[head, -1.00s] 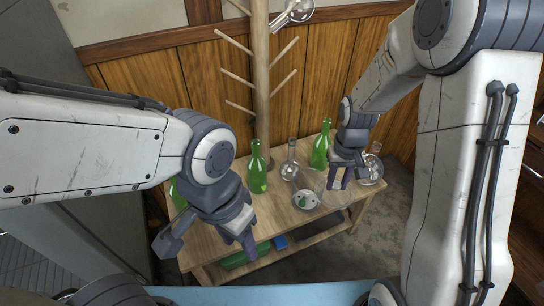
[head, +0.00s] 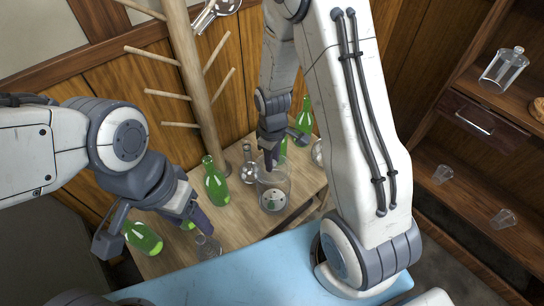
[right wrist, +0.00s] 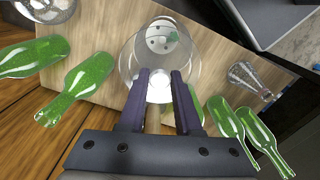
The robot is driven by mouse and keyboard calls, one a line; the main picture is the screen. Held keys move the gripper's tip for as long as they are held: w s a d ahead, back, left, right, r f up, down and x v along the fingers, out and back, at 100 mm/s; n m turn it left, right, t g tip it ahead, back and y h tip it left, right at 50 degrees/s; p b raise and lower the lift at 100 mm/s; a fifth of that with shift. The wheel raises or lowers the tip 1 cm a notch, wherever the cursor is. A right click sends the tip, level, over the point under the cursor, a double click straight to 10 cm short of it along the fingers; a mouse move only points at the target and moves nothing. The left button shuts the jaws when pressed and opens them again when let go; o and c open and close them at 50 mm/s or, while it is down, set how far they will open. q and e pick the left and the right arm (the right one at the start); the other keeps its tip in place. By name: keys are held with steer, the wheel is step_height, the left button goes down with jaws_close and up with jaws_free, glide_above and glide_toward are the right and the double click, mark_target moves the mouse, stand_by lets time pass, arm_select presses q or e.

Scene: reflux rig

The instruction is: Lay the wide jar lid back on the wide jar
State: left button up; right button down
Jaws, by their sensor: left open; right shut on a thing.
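The wide jar (head: 286,197) is clear glass and stands upright on the wooden table, with a grey perforated plate and something green inside. My right gripper (head: 270,164) is above it, shut on the clear wide jar lid. In the right wrist view the lid (right wrist: 160,90) is held between the two fingers (right wrist: 158,90), and the jar's plate (right wrist: 161,38) shows beyond it. The lid overlaps the jar's mouth in view; I cannot tell whether they touch. My left gripper (head: 155,236) is open and empty over the table's left part.
Green bottles stand near, one (head: 215,183) left of the jar and one (head: 305,118) behind. A round flask (head: 249,172) is close by the jar, a conical flask (head: 207,248) by my left gripper. A wooden peg rack (head: 190,80) rises behind. Shelves (head: 470,210) are at right.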

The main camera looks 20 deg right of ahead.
mark_target(274, 170)
steer(key=shift+s+d+f+n, duration=0.1)
steer(key=shift+s+f+n, duration=0.4)
steer(key=shift+n, duration=0.6)
steer(key=shift+f, duration=0.3)
step_height(274, 170, down, 3)
steer(key=b, duration=0.2)
steer(key=shift+r+b, duration=0.1)
steer(key=shift+b, duration=0.3)
steer(key=shift+r+p, duration=0.3)
steer(key=shift+p, duration=0.05)
steer(key=shift+f, duration=0.1)
steer(key=shift+f+b, duration=0.35)
steer(key=shift+f, duration=0.3)
steer(key=shift+f, duration=0.35)
